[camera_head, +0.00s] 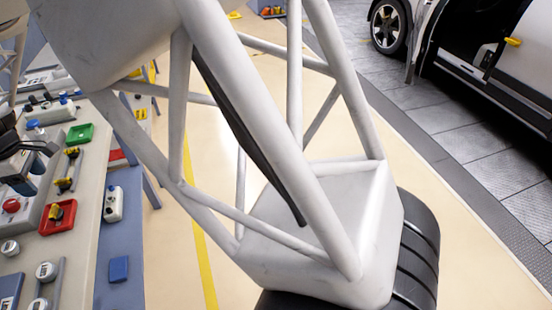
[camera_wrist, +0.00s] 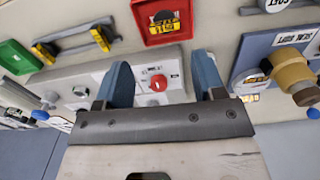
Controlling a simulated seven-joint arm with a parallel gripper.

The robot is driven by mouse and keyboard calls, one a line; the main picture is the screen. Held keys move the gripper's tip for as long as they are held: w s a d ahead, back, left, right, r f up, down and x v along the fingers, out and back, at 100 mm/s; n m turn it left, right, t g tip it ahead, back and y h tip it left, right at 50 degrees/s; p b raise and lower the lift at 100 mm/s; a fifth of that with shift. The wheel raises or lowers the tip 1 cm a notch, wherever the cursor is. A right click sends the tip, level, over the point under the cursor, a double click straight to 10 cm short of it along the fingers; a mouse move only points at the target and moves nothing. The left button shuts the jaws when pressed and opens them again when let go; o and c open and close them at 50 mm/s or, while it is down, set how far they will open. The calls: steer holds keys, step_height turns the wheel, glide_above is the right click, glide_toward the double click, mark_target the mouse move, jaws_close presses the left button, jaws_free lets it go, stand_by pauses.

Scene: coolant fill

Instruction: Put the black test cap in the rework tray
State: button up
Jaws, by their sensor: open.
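A red tray (camera_head: 46,229) sits on the bench at the left of the head view and at the top of the wrist view (camera_wrist: 150,40). A black piece with a yellow marking (camera_wrist: 165,21) lies inside it; it looks like a cap, but I cannot tell whether it is the black test cap. I cannot read any tray label. My gripper (camera_wrist: 162,72) is open, with its two blue fingers apart and nothing held between them. It is above a grey box with a red knob (camera_wrist: 158,85), short of the red tray in the wrist view.
A green tray (camera_wrist: 14,57) and a bar with yellow ends (camera_wrist: 72,42) are left of the red tray in the wrist view. A brass fitting (camera_wrist: 291,70) on a blue block is at right. A car (camera_head: 470,50) stands beyond open floor.

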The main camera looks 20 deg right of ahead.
steer(key=s+d+r+m, duration=0.1)
steer(key=d+r+m, duration=0.25)
steer(key=d, duration=0.75)
steer(key=s+d+r+m+t, duration=0.15)
steer(key=d+r, duration=0.25)
steer(key=d, duration=0.8)
steer(key=s+d+r+m+g, duration=0.1)
steer(key=d+r+m, duration=0.25)
steer(key=d, duration=0.75)
steer(key=s+d+f+m+t, duration=0.1)
steer(key=s+d+m, duration=0.8)
steer(key=s+d, duration=1.2)
steer(key=d+t, duration=0.1)
steer(key=d, duration=0.2)
steer(key=shift+s+f, duration=0.2)
